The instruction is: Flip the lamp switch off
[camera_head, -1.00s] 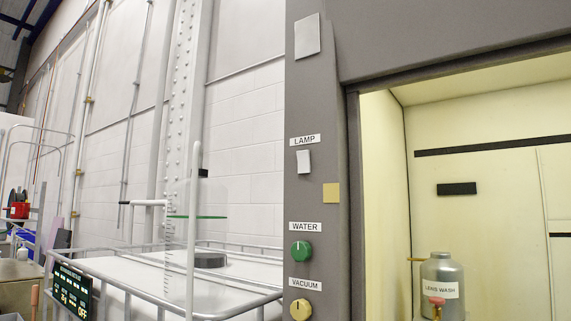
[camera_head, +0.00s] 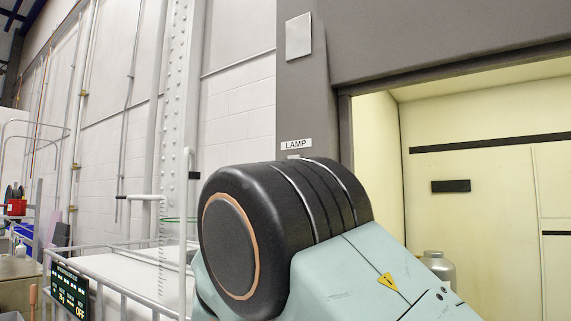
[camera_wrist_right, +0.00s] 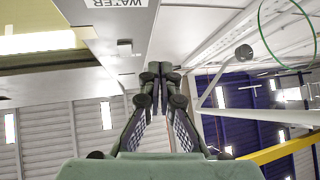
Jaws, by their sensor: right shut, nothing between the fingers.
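The lamp switch is almost wholly hidden behind my right arm in the head view; only a pale sliver shows under the LAMP label (camera_head: 297,145) on the grey panel (camera_head: 305,105). Its position cannot be told. My right gripper (camera_wrist_right: 161,70) is shut and empty in the wrist view, its fingertips together beside the grey panel face. Whether the fingertips touch the panel or switch cannot be told. My left gripper is out of view.
The pale open cabinet (camera_head: 480,210) lies right of the panel, with a metal bottle (camera_head: 438,266) partly behind my arm. A metal railing (camera_head: 120,285) and a dark display (camera_head: 70,291) stand at lower left. The water and vacuum knobs are hidden in the head view.

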